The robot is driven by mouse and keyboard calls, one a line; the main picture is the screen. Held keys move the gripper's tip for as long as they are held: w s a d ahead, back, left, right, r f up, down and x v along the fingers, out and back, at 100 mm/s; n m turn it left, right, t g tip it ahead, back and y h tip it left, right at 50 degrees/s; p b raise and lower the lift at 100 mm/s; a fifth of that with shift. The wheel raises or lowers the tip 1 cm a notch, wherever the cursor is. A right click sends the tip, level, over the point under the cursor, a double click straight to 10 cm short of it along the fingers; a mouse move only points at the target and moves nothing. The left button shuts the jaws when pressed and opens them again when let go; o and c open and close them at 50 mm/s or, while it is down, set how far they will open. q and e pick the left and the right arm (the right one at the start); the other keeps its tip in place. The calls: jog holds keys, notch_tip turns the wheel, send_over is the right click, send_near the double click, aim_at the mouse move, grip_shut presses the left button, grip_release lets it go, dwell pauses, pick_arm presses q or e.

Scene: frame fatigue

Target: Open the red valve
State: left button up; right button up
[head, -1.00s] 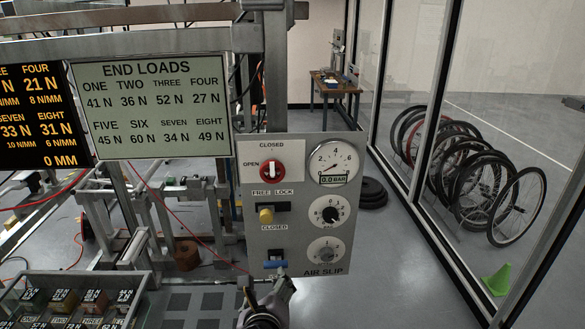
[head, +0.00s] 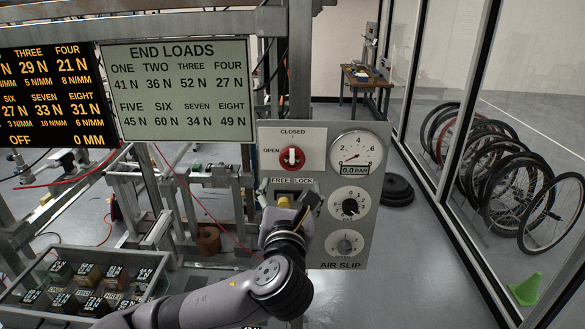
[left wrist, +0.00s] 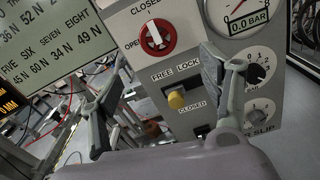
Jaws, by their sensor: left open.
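The red valve (head: 292,158) is a round red knob with a white handle bar, on the upper left of a grey control panel (head: 335,255). Its bar stands upright, towards the CLOSED label; OPEN is printed to its left. It also shows in the left wrist view (left wrist: 154,38), near the top between the fingers. My left gripper (head: 286,192) is open and empty in front of the panel, below the valve and apart from it. In the left wrist view its fingers (left wrist: 163,62) spread to either side of the valve and a yellow knob (left wrist: 176,99). My right gripper is out of view.
A pressure gauge (head: 356,153) reading 0.0 bar and two dials sit right of the valve. The END LOADS board (head: 178,95) is left of the panel. A glass box of labelled blocks (head: 85,282) stands lower left.

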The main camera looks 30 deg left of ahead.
aim_at(291, 163)
pick_arm(q)
jog(key=p+x, duration=0.3)
jog(key=x, duration=0.8)
jog(key=shift+w+a+r, duration=0.1)
jog(key=shift+w+a, duration=0.05)
jog(key=shift+w, duration=0.15)
jog(key=shift+c, duration=0.2)
jog(key=c, duration=1.1)
jog(key=shift+c, duration=0.2)
